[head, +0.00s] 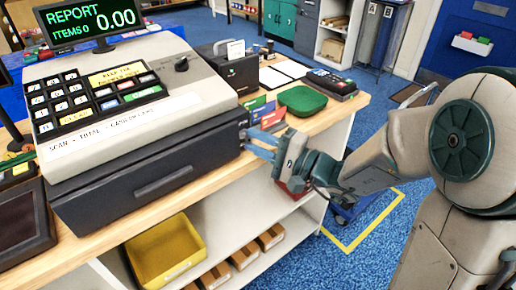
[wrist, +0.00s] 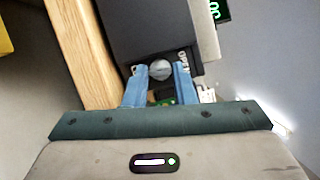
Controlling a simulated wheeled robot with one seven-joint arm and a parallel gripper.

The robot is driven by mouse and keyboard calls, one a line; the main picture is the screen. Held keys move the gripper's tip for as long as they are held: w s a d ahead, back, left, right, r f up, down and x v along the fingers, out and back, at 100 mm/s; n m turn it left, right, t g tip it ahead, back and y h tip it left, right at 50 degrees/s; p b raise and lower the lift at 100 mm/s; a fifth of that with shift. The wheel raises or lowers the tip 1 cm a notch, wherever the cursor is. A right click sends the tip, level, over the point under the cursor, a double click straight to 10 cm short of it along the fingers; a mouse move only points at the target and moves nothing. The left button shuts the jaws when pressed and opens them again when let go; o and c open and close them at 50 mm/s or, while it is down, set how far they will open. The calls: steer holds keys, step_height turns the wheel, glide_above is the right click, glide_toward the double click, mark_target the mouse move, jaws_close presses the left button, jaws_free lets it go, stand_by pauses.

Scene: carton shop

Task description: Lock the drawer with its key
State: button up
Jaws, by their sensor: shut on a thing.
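The dark drawer (head: 150,182) sits under the cash register on the wooden counter, its front looking closed. In the head view my gripper (head: 258,146) reaches the right side of the drawer housing with its blue fingers. The wrist view shows a round silver lock (wrist: 160,70) on the dark housing, with a white "OPEN" mark to its right. My gripper (wrist: 160,84) has its fingers on either side, just before the lock. It is shut on the key, mostly hidden between the fingers; I cannot tell how deep the key sits or its turn.
The cash register (head: 130,90) displays "REPORT 0.00". To the right on the counter (head: 335,108) are a small black printer (head: 238,72), coloured cards, a green dish (head: 302,100) and a card terminal (head: 330,84). A yellow bin (head: 165,250) and small cartons stand on the shelf below.

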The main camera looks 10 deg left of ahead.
steer(key=shift+f+m+t+y+b, duration=0.1)
steer(key=shift+m+t+y+b, duration=0.35)
steer(key=shift+m, duration=0.75)
steer(key=o, duration=1)
steer(key=shift+d, duration=0.1)
steer(key=b+v, duration=0.3)
steer(key=v, duration=1)
steer(key=shift+s+d, duration=0.2)
steer(key=shift+d, duration=0.1)
